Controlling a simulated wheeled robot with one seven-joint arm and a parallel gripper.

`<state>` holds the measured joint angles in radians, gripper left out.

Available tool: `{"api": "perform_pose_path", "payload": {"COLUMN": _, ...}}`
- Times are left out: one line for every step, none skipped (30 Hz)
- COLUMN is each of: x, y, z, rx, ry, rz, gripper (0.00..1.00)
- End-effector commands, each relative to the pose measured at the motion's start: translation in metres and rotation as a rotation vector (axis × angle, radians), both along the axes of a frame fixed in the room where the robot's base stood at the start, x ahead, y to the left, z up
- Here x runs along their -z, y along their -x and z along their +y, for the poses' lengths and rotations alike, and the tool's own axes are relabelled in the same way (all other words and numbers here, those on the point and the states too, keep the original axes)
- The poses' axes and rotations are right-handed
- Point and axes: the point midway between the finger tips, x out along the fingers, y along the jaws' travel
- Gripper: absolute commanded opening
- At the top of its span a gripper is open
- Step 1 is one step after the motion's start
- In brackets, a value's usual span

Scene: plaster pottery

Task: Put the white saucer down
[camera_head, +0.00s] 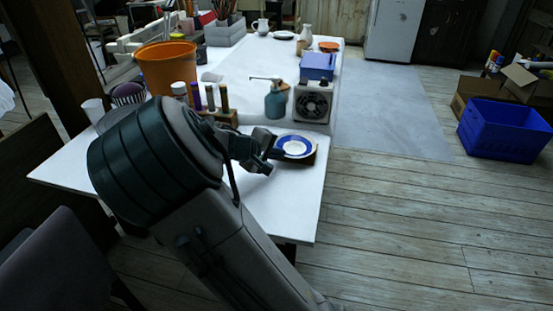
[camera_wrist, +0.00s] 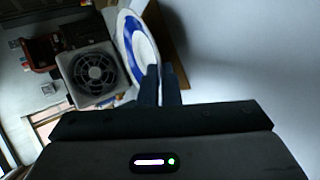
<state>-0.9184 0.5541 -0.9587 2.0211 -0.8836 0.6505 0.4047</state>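The white saucer (camera_head: 295,146) has a broad blue ring and shows over the near right part of the white table (camera_head: 285,205). My gripper (camera_head: 270,156) is at the saucer's left edge. In the wrist view, the saucer (camera_wrist: 136,45) is seen at a slant, and its rim runs down between the two close fingers of my gripper (camera_wrist: 160,80). The fingers appear shut on that rim. A dark brown flat piece (camera_head: 312,153) shows just under and beside the saucer. I cannot tell whether the saucer touches it.
A grey box with a fan (camera_head: 312,103) and a teal spray bottle (camera_head: 275,103) stand just behind the saucer. A rack with several bottles (camera_head: 222,110) and an orange bucket (camera_head: 167,68) stand to the left. The table's near right corner is bare.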

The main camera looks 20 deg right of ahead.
Motion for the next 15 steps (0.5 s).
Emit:
{"api": "perform_pose_path", "payload": {"x": 0.0105, "y": 0.0005, "z": -0.0006, "rx": 0.002, "ry": 0.003, "rz": 0.003, "gripper": 0.0}}
{"api": "perform_pose_path", "payload": {"x": 0.0135, "y": 0.0006, "z": -0.0007, "rx": 0.001, "ry": 0.003, "rz": 0.002, "gripper": 0.0}}
{"api": "perform_pose_path", "payload": {"x": 0.0156, "y": 0.0005, "z": -0.0007, "rx": 0.001, "ry": 0.002, "rz": 0.001, "gripper": 0.0}}
{"api": "perform_pose_path", "payload": {"x": 0.016, "y": 0.0003, "z": -0.0006, "rx": 0.001, "ry": 0.001, "rz": 0.0, "gripper": 0.0}}
{"api": "perform_pose_path", "payload": {"x": 0.0157, "y": 0.0002, "z": -0.0005, "rx": 0.001, "ry": 0.0, "rz": 0.001, "gripper": 0.0}}
{"api": "perform_pose_path", "payload": {"x": 0.015, "y": 0.0002, "z": -0.0005, "rx": 0.001, "ry": 0.0, "rz": -0.001, "gripper": 0.0}}
{"api": "perform_pose_path", "payload": {"x": 0.0149, "y": 0.0002, "z": -0.0005, "rx": 0.001, "ry": 0.0, "rz": -0.001, "gripper": 0.0}}
{"api": "perform_pose_path", "payload": {"x": 0.0148, "y": 0.0003, "z": -0.0004, "rx": 0.001, "ry": 0.0, "rz": -0.001, "gripper": 0.0}}
{"api": "perform_pose_path", "payload": {"x": 0.0148, "y": 0.0003, "z": -0.0004, "rx": 0.001, "ry": 0.0, "rz": -0.001, "gripper": 0.0}}
{"api": "perform_pose_path", "payload": {"x": 0.0149, "y": 0.0003, "z": -0.0004, "rx": 0.001, "ry": 0.0, "rz": -0.001, "gripper": 0.0}}
{"api": "perform_pose_path", "payload": {"x": 0.0156, "y": 0.0003, "z": -0.0003, "rx": 0.001, "ry": 0.0, "rz": -0.001, "gripper": 0.0}}
{"api": "perform_pose_path", "payload": {"x": 0.0172, "y": 0.0003, "z": -0.0004, "rx": 0.001, "ry": 0.0, "rz": -0.001, "gripper": 0.0}}
{"api": "perform_pose_path", "payload": {"x": 0.0185, "y": 0.0002, "z": -0.0003, "rx": 0.001, "ry": 0.0, "rz": -0.001, "gripper": 0.0}}
{"api": "perform_pose_path", "payload": {"x": 0.0186, "y": 0.0003, "z": -0.0003, "rx": 0.001, "ry": 0.0, "rz": -0.001, "gripper": 0.06}}
{"api": "perform_pose_path", "payload": {"x": 0.0176, "y": 0.0003, "z": -0.0002, "rx": 0.001, "ry": 0.0, "rz": -0.001, "gripper": 0.12}}
